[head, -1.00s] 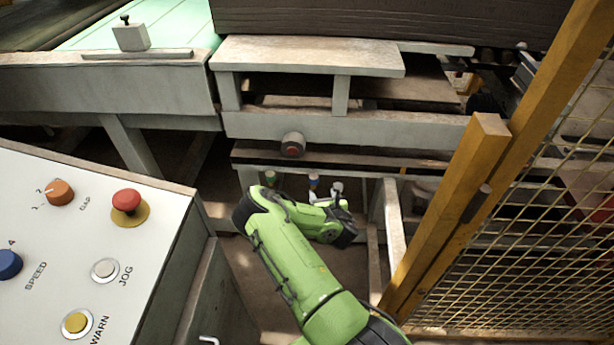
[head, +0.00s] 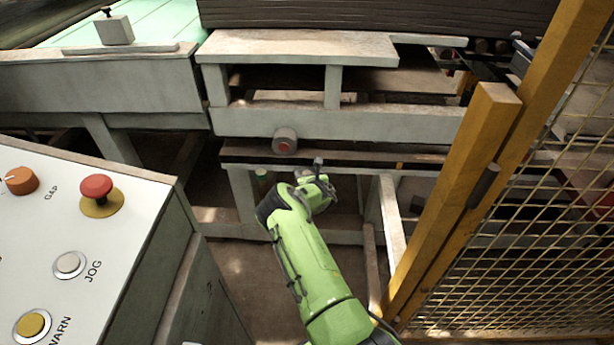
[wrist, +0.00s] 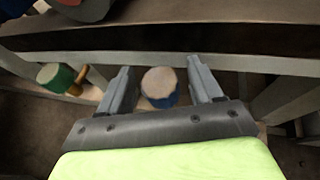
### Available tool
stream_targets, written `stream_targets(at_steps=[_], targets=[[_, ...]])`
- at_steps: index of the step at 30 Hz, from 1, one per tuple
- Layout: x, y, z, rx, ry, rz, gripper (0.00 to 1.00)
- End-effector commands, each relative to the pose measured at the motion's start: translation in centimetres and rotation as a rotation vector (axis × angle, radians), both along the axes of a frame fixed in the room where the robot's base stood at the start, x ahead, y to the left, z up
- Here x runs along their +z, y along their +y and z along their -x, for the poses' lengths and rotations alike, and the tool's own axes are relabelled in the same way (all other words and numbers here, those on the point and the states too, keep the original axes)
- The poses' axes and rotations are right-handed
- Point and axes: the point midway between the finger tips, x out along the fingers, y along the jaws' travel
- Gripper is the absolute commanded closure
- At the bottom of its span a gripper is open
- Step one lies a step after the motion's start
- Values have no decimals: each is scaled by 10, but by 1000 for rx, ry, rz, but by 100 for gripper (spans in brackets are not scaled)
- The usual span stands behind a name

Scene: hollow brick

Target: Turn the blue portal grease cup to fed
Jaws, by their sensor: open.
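The blue grease cup (wrist: 160,87) has a pale round top and a blue side. In the wrist view it shows between the two grey fingers of my gripper (wrist: 161,88), with a gap on each side; I cannot tell how far beyond the fingertips it lies. My gripper is open. In the head view my gripper (head: 318,180) is at the frame under the portal, and my arm hides the blue cup. A green grease cup (wrist: 56,76) with a brass stem is left of my gripper; its top shows in the head view (head: 261,173).
A grey frame rail (head: 335,170) runs just above the cups. A round grey knob with a red centre (head: 285,143) sticks out above my gripper. A yellow post and mesh fence (head: 470,190) stand at right, and a control panel (head: 75,250) at left.

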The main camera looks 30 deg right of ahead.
Motion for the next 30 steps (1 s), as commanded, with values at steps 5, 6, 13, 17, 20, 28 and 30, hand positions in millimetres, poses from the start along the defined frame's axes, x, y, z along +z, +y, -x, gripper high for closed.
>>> stream_targets(at_steps=[5, 6, 13, 17, 20, 28, 30], targets=[[0, 0, 0, 0, 0, 0, 60], [0, 0, 0, 0, 0, 0, 66], [-1, 1, -1, -11, 0, -1, 86], [-3, 2, -2, -84, 2, 0, 86], [-3, 2, 0, -128, 1, -1, 86], [0, 1, 0, -137, 0, -2, 86], [0, 1, 0, -137, 1, -2, 47]])
